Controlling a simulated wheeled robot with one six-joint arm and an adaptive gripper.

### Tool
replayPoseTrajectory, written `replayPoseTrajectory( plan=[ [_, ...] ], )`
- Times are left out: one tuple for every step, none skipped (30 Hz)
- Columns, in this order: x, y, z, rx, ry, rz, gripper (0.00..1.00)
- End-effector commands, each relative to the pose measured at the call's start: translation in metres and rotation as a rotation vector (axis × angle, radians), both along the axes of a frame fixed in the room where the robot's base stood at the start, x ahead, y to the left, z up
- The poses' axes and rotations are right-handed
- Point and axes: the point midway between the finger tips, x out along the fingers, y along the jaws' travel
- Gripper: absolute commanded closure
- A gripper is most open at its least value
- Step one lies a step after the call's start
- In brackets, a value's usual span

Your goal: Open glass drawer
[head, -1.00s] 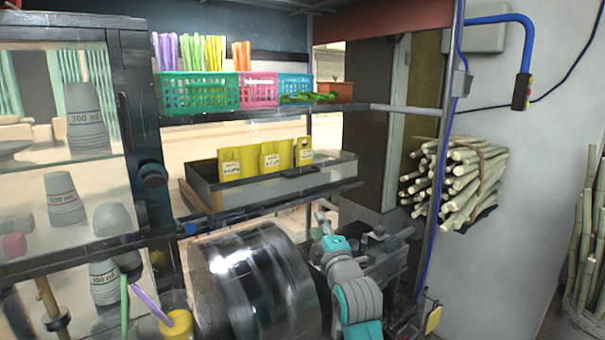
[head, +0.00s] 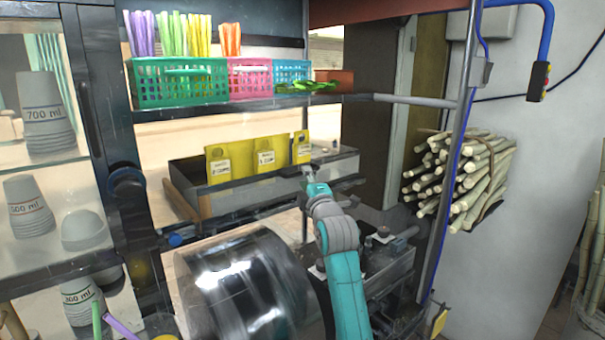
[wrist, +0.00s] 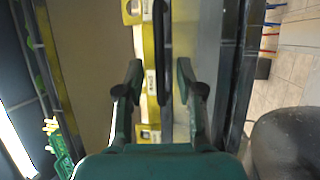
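The glass drawer seems to be the clear-fronted tray (head: 235,195) on the middle shelf in the head view, with yellow packets standing in it. My gripper (head: 308,172) is at the right part of its front. In the wrist view my gripper (wrist: 158,82) has its two fingers spread wide. A dark handle-like bar (wrist: 163,50) runs lengthwise between and beyond the fingertips, with gaps on both sides. Yellow packets (wrist: 146,85) show behind it. Whether the bar belongs to the drawer is hard to tell.
A large glossy drum (head: 245,285) stands below the drawer. Baskets of coloured straws (head: 180,82) sit on the shelf above. Stacked cups (head: 45,115) are in the cabinet at left. Sugarcane stalks (head: 460,175) hang on the right wall, past a metal post (head: 458,150).

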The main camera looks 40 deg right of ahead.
Motion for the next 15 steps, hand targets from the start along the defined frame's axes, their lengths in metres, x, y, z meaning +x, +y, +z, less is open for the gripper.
replayPoseTrajectory(
  plan=[
    [0.008,-0.003,0.002,0.0,0.001,0.0,0.63],
    [0.012,-0.005,0.003,0.0,0.001,0.0,0.63],
    [0.017,-0.006,0.003,0.0,0.001,0.0,0.63],
    [0.021,-0.008,0.004,0.0,0.001,0.0,0.63],
    [0.024,-0.009,0.005,0.0,0.0,0.0,0.63],
    [0.027,-0.01,0.005,0.0,0.0,0.0,0.63],
    [0.029,-0.011,0.006,0.0,0.0,0.0,0.63],
    [0.031,-0.012,0.006,0.0,0.001,0.0,0.63],
    [0.034,-0.013,0.006,0.0,0.001,0.0,0.63],
    [0.035,-0.013,0.006,0.0,0.001,0.0,0.63],
    [0.036,-0.013,0.006,0.0,0.001,0.0,0.63],
    [0.036,-0.014,0.007,0.0,0.001,0.0,0.63],
    [0.037,-0.014,0.007,0.0,0.0,0.0,0.63],
    [0.037,-0.014,0.007,0.0,0.0,0.0,0.63],
    [0.037,-0.014,0.007,0.0,0.0,0.0,0.63]
  ],
)
